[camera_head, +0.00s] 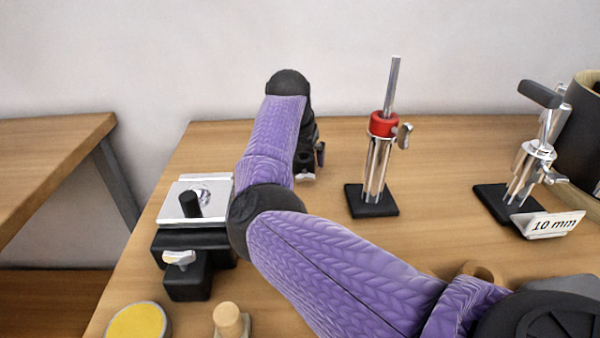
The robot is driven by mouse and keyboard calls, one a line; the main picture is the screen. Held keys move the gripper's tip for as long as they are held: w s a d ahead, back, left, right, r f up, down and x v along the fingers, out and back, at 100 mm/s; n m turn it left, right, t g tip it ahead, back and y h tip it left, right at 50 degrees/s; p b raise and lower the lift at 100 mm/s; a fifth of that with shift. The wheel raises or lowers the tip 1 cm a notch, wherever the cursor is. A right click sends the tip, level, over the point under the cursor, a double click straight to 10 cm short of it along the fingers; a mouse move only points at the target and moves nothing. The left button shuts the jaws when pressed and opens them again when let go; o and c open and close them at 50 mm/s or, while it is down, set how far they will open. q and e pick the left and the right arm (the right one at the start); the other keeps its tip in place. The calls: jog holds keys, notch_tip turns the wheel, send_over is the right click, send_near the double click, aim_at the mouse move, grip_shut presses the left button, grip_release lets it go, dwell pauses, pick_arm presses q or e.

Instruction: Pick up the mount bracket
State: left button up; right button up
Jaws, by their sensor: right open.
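I cannot tell for certain which item is the mount bracket. One candidate is a metal post stand with a red collar (383,124) and a square black base (371,201), upright near the back middle. Another is a metal clamp stand (533,155) with a black handle at the right. A third is a black block with a silver plate (177,205) at the left. My right gripper (312,163) is open, low over the table left of the red-collared stand and apart from it. My own arm partly hides it. My left gripper is not in view.
A "10 mm" sign (552,225) stands before the clamp stand, with a dark cylinder (582,130) behind. A yellow disc (138,321) and wooden peg (228,318) are at the front left. The wooden table (440,200) is clear between the two stands. Another table (45,150) is left.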

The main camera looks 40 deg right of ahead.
jog(key=c, duration=1.2)
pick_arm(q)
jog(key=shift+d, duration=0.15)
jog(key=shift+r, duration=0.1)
pick_arm(e)
jog(key=shift+r, duration=0.15)
